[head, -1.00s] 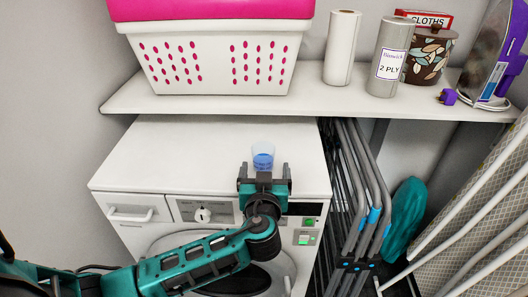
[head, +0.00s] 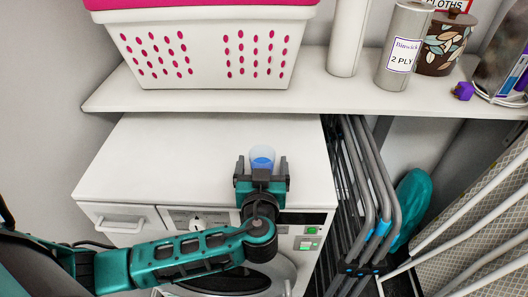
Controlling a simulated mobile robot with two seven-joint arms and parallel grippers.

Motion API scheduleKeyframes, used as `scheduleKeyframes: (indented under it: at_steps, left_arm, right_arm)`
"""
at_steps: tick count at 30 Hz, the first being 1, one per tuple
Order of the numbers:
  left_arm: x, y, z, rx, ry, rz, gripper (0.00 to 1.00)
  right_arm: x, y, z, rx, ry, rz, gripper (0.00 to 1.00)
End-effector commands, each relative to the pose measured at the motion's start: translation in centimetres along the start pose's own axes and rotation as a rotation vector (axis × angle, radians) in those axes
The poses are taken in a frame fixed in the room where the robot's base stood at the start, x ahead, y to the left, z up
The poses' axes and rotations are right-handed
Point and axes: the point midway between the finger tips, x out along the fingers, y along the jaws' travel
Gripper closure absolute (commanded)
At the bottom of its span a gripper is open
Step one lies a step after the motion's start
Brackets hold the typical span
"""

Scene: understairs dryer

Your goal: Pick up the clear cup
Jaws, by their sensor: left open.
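The clear cup (head: 262,154) stands upright on the white dryer top (head: 190,150), near its right side, and looks blue in its lower part. My left gripper (head: 261,165) is open, its two fingers pointing away from me toward the back of the dryer. The cup shows between the fingertips, one finger on either side. The gripper hides the cup's lowest part. I cannot tell whether the fingers touch it. My right gripper is out of view.
A shelf (head: 300,100) above the dryer carries a white basket (head: 205,50), paper rolls (head: 405,45) and a leaf-patterned pot (head: 440,45). Folded grey metal frames (head: 365,190) stand right of the dryer. The dryer top left of the cup is clear.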

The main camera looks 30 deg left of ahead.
Motion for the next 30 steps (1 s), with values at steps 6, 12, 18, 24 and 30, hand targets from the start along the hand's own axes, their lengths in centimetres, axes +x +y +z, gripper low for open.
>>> scheduleKeyframes:
  at_steps: [6,12,18,24,30]
  left_arm:
    - [-0.41,-0.09,0.15,0.000,0.000,0.000,0.11]
    - [-0.39,-0.10,0.16,0.000,0.000,-0.001,0.11]
    - [-0.38,-0.09,0.16,0.000,0.000,-0.001,0.30]
    - [-0.38,-0.09,0.15,0.000,0.000,-0.001,0.49]
    - [-0.37,-0.09,0.15,0.000,0.000,-0.001,0.68]
  right_arm:
    - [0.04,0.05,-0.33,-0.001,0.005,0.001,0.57]
    - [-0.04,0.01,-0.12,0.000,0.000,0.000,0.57]
    - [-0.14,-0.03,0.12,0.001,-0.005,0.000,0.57]
    - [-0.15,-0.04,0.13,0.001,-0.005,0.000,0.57]
    - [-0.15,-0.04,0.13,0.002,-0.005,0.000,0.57]
